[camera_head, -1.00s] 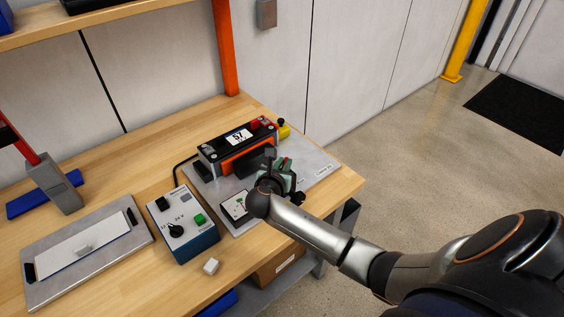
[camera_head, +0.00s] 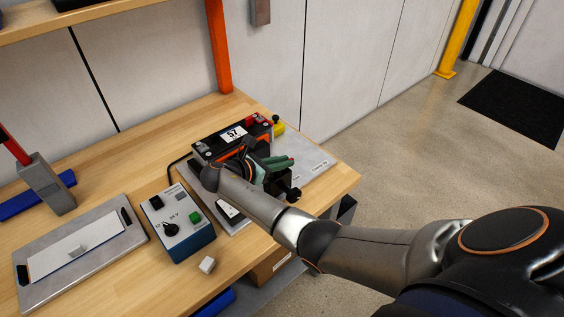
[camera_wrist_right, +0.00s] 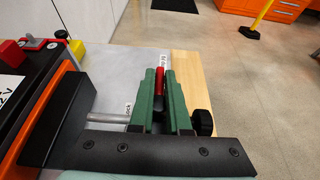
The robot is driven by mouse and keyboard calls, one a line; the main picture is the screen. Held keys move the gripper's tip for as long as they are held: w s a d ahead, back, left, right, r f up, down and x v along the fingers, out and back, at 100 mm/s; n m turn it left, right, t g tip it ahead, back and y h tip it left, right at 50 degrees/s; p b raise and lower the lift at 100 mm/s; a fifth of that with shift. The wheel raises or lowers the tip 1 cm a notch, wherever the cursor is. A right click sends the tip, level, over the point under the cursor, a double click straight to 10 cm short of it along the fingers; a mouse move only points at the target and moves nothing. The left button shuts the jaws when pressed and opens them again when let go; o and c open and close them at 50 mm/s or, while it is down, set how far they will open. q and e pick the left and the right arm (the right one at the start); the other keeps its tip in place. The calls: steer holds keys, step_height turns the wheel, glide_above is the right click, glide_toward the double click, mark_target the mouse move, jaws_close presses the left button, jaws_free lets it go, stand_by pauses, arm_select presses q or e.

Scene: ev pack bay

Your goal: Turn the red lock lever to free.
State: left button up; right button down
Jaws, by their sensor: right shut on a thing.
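The red lock lever (camera_wrist_right: 160,82) stands between the two green fingers of my right gripper (camera_wrist_right: 161,100) in the right wrist view. The fingers are shut on it, and only its red upper part shows. The lever's base and pivot are hidden. My left gripper is not in view.
A blue-grey control box (camera_head: 179,225) stands left of the plate, with a small white block (camera_head: 207,265) in front. A grey tray (camera_head: 105,251) lies further left. The bench's right edge is close to my right gripper.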

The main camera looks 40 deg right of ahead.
stand_by(0.4)
steer(key=c, duration=0.9)
jaws_free()
